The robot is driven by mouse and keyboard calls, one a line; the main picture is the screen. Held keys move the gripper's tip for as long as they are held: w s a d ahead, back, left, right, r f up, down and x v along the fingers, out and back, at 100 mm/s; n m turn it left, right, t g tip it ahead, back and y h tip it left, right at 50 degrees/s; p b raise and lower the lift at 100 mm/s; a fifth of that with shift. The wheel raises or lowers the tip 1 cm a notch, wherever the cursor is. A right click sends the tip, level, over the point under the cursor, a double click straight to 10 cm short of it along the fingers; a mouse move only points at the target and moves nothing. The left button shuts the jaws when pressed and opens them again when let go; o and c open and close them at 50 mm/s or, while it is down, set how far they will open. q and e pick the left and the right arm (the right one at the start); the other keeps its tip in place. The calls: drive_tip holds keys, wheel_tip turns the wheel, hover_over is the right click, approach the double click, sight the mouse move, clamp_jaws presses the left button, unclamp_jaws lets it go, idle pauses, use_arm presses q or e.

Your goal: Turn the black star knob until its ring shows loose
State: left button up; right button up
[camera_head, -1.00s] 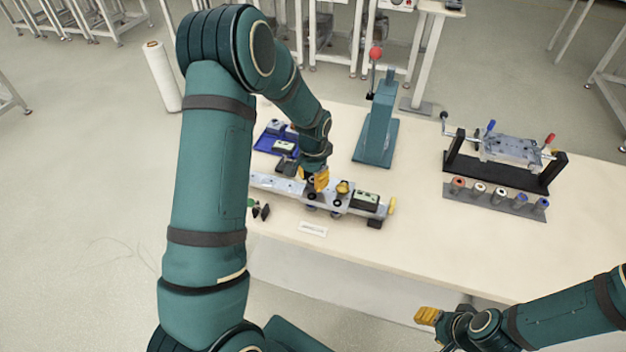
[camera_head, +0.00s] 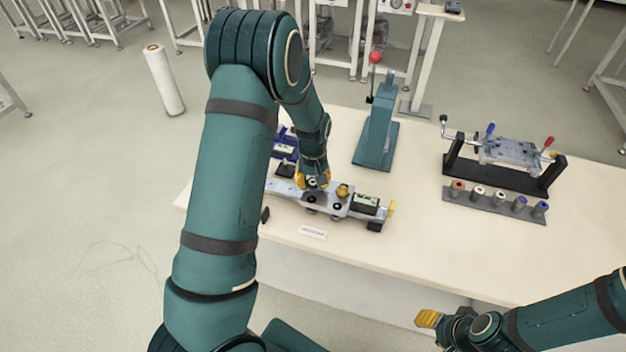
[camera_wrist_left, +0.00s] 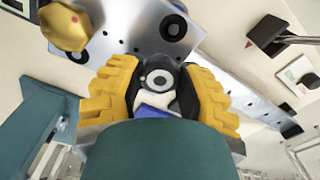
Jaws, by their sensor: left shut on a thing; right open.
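My left gripper (camera_head: 312,183) points down over the metal rail fixture (camera_head: 283,188) on the table. In the left wrist view, its yellow fingers (camera_wrist_left: 159,95) are shut on the black star knob (camera_wrist_left: 183,92), one on each side. The knob's grey cap with a dark centre faces the camera. A white patch and a blue patch show beside the cap; I cannot tell whether they belong to the knob's ring. In the head view the gripper mostly hides the knob. My right gripper (camera_head: 428,317) is open and empty in front of the table.
A yellow knob (camera_wrist_left: 64,27) stands near the gripper on the fixture. A dark green box (camera_head: 365,203) is at its right end. A teal press (camera_head: 377,135) with a red-ball lever stands behind. A black-framed fixture (camera_head: 507,165) is at right.

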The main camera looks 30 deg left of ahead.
sight(312, 183)
use_arm(q)
drive_tip(key=shift+s+d+f+n, duration=0.1)
drive_tip(key=shift+n, duration=0.5)
drive_tip(key=shift+s+f+n, duration=0.1)
drive_tip(key=shift+n, duration=0.5)
drive_tip(key=o, duration=1.2)
drive_tip(key=shift+w+r, duration=0.1)
drive_tip(key=shift+w, duration=0.05)
drive_tip(key=shift+r+p, duration=0.1)
drive_tip(key=shift+p, duration=0.2)
drive_tip(key=shift+r, duration=0.25)
wheel_tip(312, 183, up, 11)
drive_tip(key=shift+r, duration=0.15)
